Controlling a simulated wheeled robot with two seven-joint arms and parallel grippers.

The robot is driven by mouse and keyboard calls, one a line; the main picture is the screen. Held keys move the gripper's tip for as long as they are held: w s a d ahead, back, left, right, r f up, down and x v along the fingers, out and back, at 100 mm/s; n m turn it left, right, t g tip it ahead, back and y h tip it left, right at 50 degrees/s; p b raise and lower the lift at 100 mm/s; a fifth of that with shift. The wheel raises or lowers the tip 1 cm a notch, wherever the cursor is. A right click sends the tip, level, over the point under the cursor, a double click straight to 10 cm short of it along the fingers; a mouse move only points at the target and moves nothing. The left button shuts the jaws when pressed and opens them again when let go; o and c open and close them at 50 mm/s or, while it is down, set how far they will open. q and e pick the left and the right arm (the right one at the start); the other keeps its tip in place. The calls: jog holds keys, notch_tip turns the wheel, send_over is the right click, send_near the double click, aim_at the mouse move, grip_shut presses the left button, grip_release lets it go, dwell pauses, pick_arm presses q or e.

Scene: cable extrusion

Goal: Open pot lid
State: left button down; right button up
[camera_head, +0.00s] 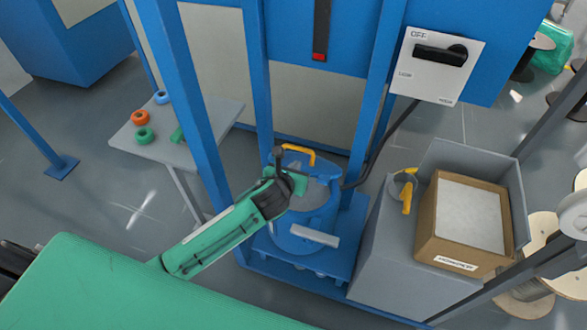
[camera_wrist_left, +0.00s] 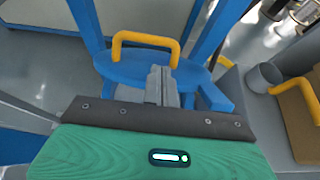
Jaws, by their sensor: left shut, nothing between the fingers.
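A blue pot (camera_head: 292,243) stands in the blue frame at the middle of the head view. A grey surface (camera_head: 316,193) shows inside its rim. Its blue lid (camera_head: 325,172) is at the pot's back side and appears raised; the arm hides part of it. The lid's yellow handle (camera_head: 298,148) also shows in the left wrist view (camera_wrist_left: 146,37), beyond the fingers. My left gripper (camera_head: 281,160) is over the pot, beside the handle. Its fingers (camera_wrist_left: 161,84) are shut together and empty, apart from the handle. My right gripper is not in view.
Blue posts (camera_head: 187,110) stand close to my left arm. A switch panel (camera_head: 437,65) hangs at the upper right. Right of the pot, a grey stand (camera_head: 385,255) holds a cardboard box (camera_head: 430,220) and a scoop with a yellow handle (camera_head: 407,195). A small table (camera_head: 195,145) stands left.

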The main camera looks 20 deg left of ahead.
pick_arm(q)
jog(key=x, duration=0.5)
jog(key=shift+w+f, duration=0.3)
jog(key=shift+w, duration=0.25)
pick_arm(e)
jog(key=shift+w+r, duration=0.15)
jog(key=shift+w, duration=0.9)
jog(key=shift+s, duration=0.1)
